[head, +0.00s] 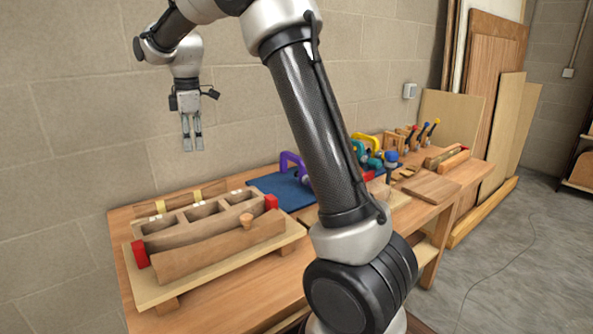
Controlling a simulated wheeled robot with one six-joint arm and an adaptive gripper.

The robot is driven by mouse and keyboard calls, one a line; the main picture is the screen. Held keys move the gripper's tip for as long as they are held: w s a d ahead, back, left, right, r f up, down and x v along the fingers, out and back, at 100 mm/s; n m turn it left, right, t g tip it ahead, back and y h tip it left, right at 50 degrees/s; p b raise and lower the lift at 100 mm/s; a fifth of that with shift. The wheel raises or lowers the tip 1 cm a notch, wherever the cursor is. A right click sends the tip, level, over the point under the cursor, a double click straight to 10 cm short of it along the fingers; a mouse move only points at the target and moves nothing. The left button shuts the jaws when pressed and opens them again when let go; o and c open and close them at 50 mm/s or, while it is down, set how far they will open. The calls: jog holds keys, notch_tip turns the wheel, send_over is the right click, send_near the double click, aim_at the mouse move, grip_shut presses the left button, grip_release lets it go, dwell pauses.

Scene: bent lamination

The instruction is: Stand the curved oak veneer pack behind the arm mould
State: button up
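The arm mould (200,222) is a wooden form with several open compartments, lying on a pale board at the left of the bench. Its front piece (215,250) has a round wooden knob, and red blocks sit at both ends. Just behind the mould, on the wall side, a thin wooden strip with yellow bands (179,201) stands on edge; it looks like the oak veneer pack. The mould hides its lower part, so I cannot tell its full curve. My gripper (193,149) hangs fingers down above and behind the mould, apart from the strip. A narrow gap shows between its empty fingers.
A blue mat (283,187) with a purple clamp (294,166) lies right of the mould. Coloured clamps, tools and wood blocks crowd the bench's far end. Tall boards (495,120) lean on the wall at right. The block wall stands close behind the bench. My arm hides the bench's middle.

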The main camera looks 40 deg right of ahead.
jog(key=s+d+r+m+t, duration=0.1)
jog(key=s+d+r+m, duration=0.15)
jog(key=s, duration=0.45)
jog(key=s+d+r+m, duration=0.2)
jog(key=s+d+m, duration=0.1)
jog(key=s, duration=0.4)
jog(key=s+d+r+m+t, duration=0.1)
jog(key=s+d+r+m, duration=0.15)
jog(key=s, duration=0.45)
jog(key=s+d+f+m, duration=0.1)
jog(key=s+f+m, duration=0.2)
jog(key=s, duration=0.5)
jog(key=s+d+f+m+t, duration=0.1)
jog(key=s+d+f+m, duration=0.1)
jog(key=s, duration=0.6)
jog(key=shift+f+m+t, duration=0.3)
jog(key=shift+f+m, duration=0.4)
jog(key=shift+m, duration=0.3)
